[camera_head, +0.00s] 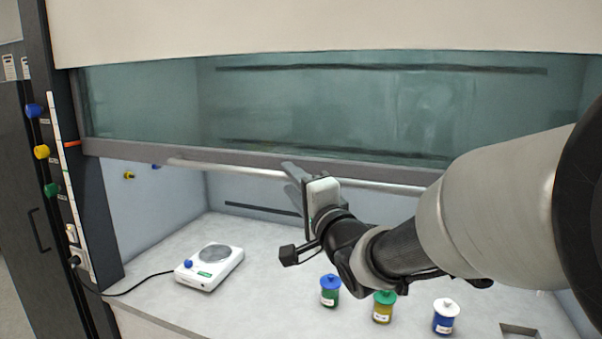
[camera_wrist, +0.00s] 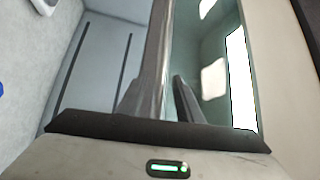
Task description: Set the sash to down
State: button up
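The sash (camera_head: 330,105) is a tinted glass pane with a grey lower frame (camera_head: 120,149). It hangs partway down, with an open gap between it and the worktop. A pale handle bar (camera_head: 235,169) runs along its lower edge. My gripper (camera_head: 293,178) is at this bar, near the middle of the sash. In the wrist view, the fingers of my gripper (camera_wrist: 158,98) are spread, one on each side of a grey bar (camera_wrist: 158,45) of the sash. The left finger looks close to or touching the bar; a gap shows beside the right finger.
On the worktop (camera_head: 140,235) stand a white hotplate stirrer (camera_head: 210,267) with a cord at left and jars with blue (camera_head: 330,290), green (camera_head: 383,306) and white (camera_head: 445,316) lids below my arm. Colored knobs (camera_head: 41,152) line the left post.

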jog(key=shift+x, duration=1.4)
jog(key=shift+c, duration=0.5)
grip_shut()
